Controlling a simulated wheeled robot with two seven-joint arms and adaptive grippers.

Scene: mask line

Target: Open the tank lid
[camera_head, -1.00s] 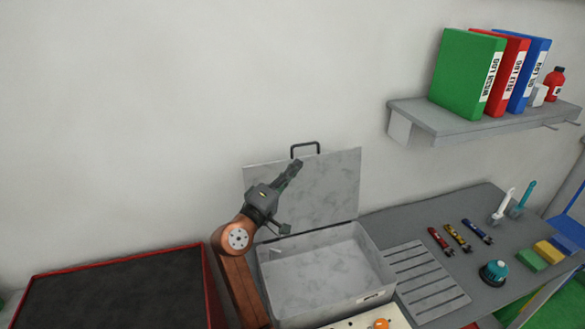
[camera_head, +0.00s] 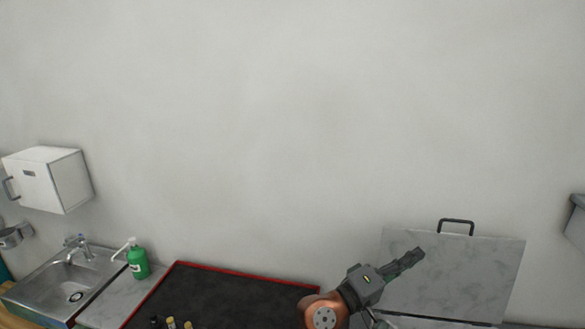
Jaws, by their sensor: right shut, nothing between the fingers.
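The tank lid (camera_head: 465,275) is a grey mottled panel at the lower right. It stands raised and upright against the wall, with a dark handle (camera_head: 456,223) on its top edge. The tank's body is almost wholly below the frame. My right gripper (camera_head: 408,262) is in front of the lid's left part, its fingers pointing up and right. It is shut and empty, below and left of the handle and apart from it. My left gripper is not in view.
A black mat with a red rim (camera_head: 225,270) lies left of my right arm, with several small yellow-capped items at its front. Farther left are a sink (camera_head: 98,263), a green bottle (camera_head: 139,263) and a white wall cabinet (camera_head: 60,178). A shelf edge (camera_head: 577,222) juts in at right.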

